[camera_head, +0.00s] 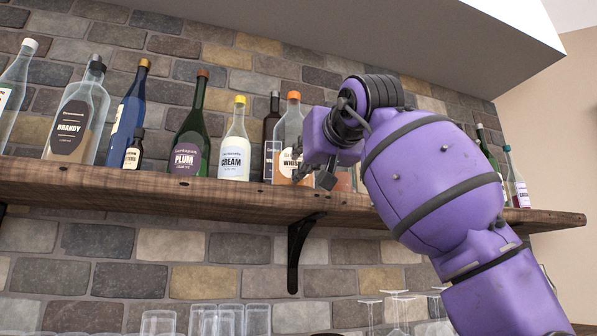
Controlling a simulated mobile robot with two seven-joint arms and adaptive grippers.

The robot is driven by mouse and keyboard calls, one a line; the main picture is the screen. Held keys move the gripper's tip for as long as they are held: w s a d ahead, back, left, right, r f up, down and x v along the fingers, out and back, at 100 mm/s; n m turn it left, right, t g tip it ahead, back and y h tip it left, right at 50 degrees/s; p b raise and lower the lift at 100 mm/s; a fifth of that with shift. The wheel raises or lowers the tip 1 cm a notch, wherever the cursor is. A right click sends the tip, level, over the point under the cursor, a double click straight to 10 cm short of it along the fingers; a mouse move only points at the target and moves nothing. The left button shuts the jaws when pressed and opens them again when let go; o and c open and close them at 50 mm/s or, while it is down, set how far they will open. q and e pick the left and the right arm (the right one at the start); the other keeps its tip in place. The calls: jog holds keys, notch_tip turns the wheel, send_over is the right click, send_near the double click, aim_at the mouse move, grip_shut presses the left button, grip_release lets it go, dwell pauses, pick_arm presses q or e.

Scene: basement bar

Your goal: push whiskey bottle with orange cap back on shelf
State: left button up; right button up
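The whiskey bottle (286,133) is clear glass with an orange cap and a pale label. It stands upright on the wooden shelf (200,197), with its base near the front edge. My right gripper (311,174), on the purple arm from the lower right, is at the bottle's right side and covers part of it and its label. Its dark fingertips are close to the label; I cannot tell whether they touch the glass, or whether they are open or shut. My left gripper is not in view.
A yellow-capped cream bottle (235,144) stands left of the whiskey, and a dark bottle (271,130) stands close behind it. Plum (191,130), brandy (78,115) and other bottles are further left. Two bottles show at the right end. Glasses (215,320) stand below the shelf.

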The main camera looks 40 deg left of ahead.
aim_at(298, 185)
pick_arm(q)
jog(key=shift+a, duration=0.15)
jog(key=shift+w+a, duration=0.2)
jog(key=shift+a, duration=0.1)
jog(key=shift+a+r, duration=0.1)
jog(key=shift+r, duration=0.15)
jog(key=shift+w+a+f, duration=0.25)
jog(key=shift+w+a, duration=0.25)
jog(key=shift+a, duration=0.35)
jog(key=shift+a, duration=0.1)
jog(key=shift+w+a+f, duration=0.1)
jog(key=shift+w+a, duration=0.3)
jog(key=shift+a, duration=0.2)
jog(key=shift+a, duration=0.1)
